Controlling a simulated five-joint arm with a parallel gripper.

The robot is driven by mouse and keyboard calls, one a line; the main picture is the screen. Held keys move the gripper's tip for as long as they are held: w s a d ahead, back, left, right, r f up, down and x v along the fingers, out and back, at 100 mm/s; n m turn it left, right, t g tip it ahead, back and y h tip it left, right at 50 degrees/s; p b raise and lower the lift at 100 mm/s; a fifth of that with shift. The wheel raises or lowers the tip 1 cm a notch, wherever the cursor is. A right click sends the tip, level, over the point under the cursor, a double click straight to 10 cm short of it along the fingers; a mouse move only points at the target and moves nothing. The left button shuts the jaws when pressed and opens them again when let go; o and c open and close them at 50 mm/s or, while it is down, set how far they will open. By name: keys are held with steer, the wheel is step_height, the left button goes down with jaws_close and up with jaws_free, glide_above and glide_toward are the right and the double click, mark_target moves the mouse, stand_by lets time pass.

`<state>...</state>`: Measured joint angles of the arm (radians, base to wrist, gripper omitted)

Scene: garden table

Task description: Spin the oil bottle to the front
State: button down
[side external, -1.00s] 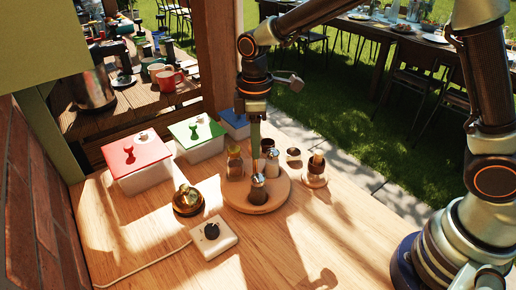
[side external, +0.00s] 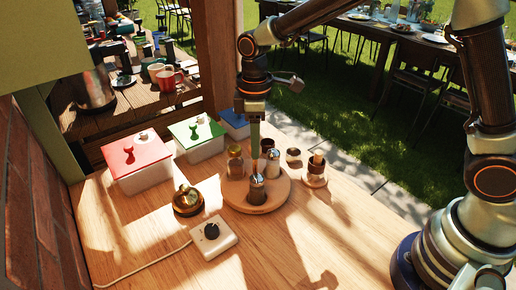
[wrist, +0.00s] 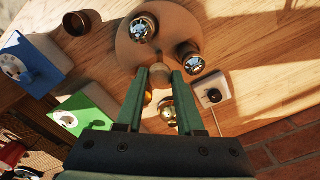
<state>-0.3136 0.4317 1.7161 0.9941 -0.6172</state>
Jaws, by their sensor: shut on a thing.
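A round wooden turntable (side external: 262,207) stands on the table; its disc also shows in the wrist view (wrist: 128,45). My gripper (side external: 255,146) points down at its middle. In the wrist view its green fingers (wrist: 159,72) are shut on a round wooden knob (wrist: 158,77). An amber bottle (side external: 235,163), likely the oil, stands at the turntable's left side. A metal-topped shaker (side external: 257,188) stands at the front and another (side external: 273,164) at the right. In the wrist view the amber bottle is largely hidden by the fingers.
A brass bell (side external: 187,200) and a white dial box (side external: 213,238) with a cable are close to the turntable's left. Red (side external: 137,157), green (side external: 196,132) and blue-lidded (side external: 236,124) boxes stand behind. Small cups (side external: 314,174) sit at right. The front tabletop is clear.

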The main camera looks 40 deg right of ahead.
steer(key=shift+r+m, duration=0.1)
steer(key=shift+m, duration=2.9)
steer(key=shift+a+m, duration=0.1)
steer(key=shift+m, duration=8.6)
steer(key=c, duration=0.5)
jaws_free()
